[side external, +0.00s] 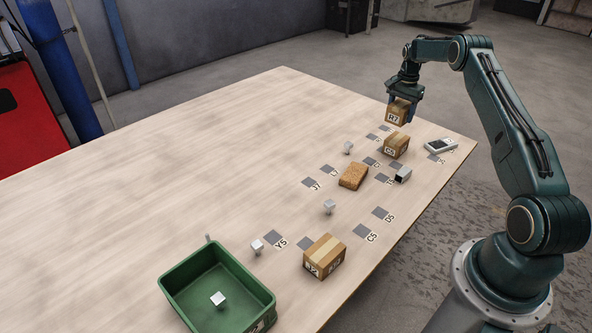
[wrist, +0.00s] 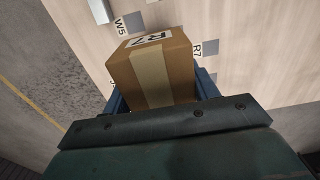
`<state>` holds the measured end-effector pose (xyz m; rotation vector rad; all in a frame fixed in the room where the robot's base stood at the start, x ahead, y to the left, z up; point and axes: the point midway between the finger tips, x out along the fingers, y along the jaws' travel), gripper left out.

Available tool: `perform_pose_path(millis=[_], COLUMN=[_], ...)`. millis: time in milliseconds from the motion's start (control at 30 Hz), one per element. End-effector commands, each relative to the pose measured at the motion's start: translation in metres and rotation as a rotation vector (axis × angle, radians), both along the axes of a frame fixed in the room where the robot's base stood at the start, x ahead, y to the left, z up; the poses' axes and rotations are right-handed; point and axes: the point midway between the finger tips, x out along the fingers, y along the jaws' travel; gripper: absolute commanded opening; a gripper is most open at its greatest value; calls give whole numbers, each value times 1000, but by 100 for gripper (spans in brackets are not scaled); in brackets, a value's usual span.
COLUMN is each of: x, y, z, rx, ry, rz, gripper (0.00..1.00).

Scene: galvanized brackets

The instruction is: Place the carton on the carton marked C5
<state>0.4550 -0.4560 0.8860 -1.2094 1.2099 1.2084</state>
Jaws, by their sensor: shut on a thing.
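My gripper (side external: 398,101) is shut on a brown carton marked R7 (side external: 396,115) at the far right of the table. The wrist view shows the same carton (wrist: 152,75) between the blue fingers, with tan tape along it. I cannot tell whether it touches the table. A second taped carton (side external: 397,147) stands just in front of it; its small label seems to begin with C, but I cannot read it surely. A larger taped carton (side external: 324,257) stands near the front, its labels hard to read. A C5 marking (side external: 372,237) is printed on the table beside a grey square.
The table's left half is clear.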

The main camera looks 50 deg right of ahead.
Motion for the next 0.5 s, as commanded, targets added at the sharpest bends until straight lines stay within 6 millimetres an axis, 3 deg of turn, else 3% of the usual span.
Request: perform_pose_path(millis=[233, 500], x=[0, 0], y=[0, 0], z=[-37, -45], rx=[0, -1], ry=[0, -1], rz=[0, 0], gripper=[30, 30])
